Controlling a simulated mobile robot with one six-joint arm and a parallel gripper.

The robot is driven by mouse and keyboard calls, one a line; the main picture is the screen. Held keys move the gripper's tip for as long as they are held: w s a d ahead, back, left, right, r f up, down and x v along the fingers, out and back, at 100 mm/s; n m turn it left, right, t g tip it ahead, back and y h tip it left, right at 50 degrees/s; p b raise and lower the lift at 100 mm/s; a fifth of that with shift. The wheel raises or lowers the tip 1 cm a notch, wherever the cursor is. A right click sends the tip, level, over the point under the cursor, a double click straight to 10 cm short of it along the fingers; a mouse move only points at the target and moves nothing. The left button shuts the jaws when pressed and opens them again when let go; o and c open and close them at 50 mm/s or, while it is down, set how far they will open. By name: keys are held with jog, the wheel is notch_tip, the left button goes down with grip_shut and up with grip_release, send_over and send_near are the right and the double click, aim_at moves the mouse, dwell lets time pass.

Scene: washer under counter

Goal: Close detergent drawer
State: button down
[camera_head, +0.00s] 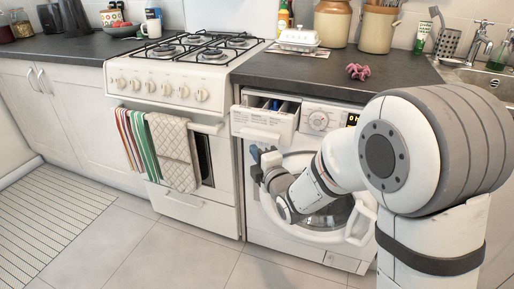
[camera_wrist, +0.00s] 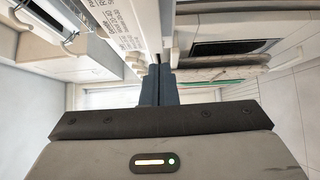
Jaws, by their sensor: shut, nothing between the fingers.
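The detergent drawer (camera_head: 265,120) is the white box at the upper left of the washing machine (camera_head: 318,118). It is pulled out, with its inside showing from above and something blue in it. My gripper (camera_head: 254,152) is just below and in front of the drawer, at its left side. Whether it touches the drawer cannot be told. In the wrist view my dark fingers (camera_wrist: 159,82) are together, with nothing seen between them. White panels with printed text (camera_wrist: 122,22) lie close beside the fingertips there. My arm hides part of the washer door (camera_head: 350,215).
The stove (camera_head: 180,85) stands left of the washer, with towels (camera_head: 172,150) on its oven rail close to my gripper. The dark counter (camera_head: 290,75) overhangs the drawer. The floor (camera_head: 180,250) in front is clear.

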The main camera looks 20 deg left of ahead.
jog(key=shift+w+d, duration=0.15)
jog(key=shift+w, duration=0.7)
jog(key=shift+w+d, duration=0.15)
jog(key=shift+w, duration=0.65)
